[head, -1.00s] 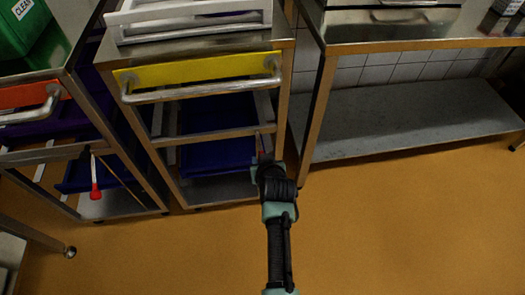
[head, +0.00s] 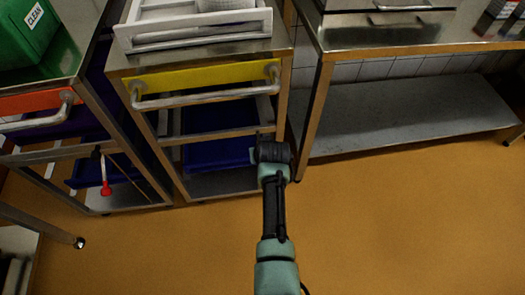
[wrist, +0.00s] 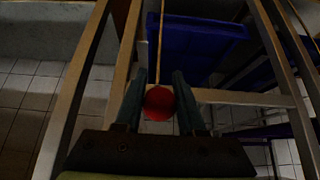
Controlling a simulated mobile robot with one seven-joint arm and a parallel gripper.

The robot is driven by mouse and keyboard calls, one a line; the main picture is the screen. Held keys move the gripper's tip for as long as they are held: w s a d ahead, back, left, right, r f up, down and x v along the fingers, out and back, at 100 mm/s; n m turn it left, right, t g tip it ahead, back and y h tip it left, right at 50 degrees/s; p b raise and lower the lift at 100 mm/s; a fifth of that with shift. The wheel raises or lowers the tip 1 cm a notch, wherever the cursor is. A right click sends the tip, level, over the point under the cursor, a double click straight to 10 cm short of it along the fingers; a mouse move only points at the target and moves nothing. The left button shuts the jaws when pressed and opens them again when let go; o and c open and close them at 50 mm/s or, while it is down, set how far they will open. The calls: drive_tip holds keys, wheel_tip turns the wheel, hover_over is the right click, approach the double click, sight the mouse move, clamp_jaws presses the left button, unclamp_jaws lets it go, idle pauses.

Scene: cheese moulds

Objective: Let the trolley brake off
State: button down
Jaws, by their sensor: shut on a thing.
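The trolley with the yellow-marked handle (head: 205,78) stands in the middle of the head view. My gripper (head: 272,140) is at its right front post and hides what it holds there. In the wrist view, a round red knob (wrist: 160,103) on the end of a thin yellowish rod (wrist: 158,45) sits between the two fingers of my gripper (wrist: 159,85). The fingers are closed around the knob. A blue crate (wrist: 195,50) shows behind the rod, inside the trolley frame.
Another trolley with an orange-marked handle (head: 30,103) stands at the left; its own red-knobbed lever (head: 106,188) hangs at its front. A steel table with a low shelf (head: 400,110) stands at the right. The orange floor (head: 400,220) in front is clear.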

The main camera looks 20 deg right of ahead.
drive_tip(key=shift+w+d+r, duration=0.1)
drive_tip(key=shift+w+r, duration=0.25)
drive_tip(key=shift+r, duration=0.1)
drive_tip(key=c, duration=0.7)
unclamp_jaws()
drive_tip(key=shift+o, duration=0.8)
drive_tip(key=shift+s, duration=0.15)
drive_tip(key=shift+f, duration=0.2)
drive_tip(key=p+v, duration=0.4)
drive_tip(key=v, duration=0.9)
